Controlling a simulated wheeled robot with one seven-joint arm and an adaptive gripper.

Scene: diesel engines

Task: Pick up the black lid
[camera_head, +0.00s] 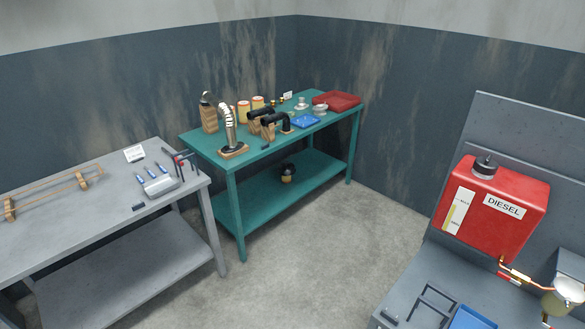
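A round black lid (485,166) with a small raised knob sits on top of the red diesel tank (505,235) at the right. It appears to rest on the tank's filler opening; I cannot tell whether it is fastened. The tank has a "DIESEL" label on its front and a white and yellow level strip. My gripper is not in view.
The tank stands by a grey panel above a grey bench (405,290), with copper piping and a filter bowl (563,297) beside it. A grey table (50,245) is left. Open floor lies between.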

